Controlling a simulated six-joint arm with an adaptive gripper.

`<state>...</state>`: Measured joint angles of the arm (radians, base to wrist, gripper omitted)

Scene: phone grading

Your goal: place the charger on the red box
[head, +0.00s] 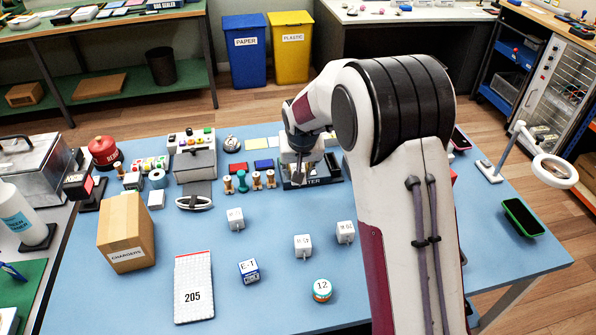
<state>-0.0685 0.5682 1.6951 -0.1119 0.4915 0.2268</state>
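Several small white cube-shaped blocks, which look like chargers, sit apart on the blue table: one left of centre (235,218), one at the middle (303,246) and one beside my arm (345,232). A flat red piece (238,168) lies behind the spools; I cannot tell if it is the red box. Another red thing (453,178) shows partly behind my arm. My gripper (303,176) is at the back of the table, around the dark stand marked "...TER". Its fingers are too small and dark to tell whether they are open or hold anything.
A cardboard box marked CHARGERS (126,232) stands at the left. A white packet marked 205 (194,287), a blue box marked E-T (249,271) and a round tin marked 12 (321,290) lie in front. My arm hides part of the table.

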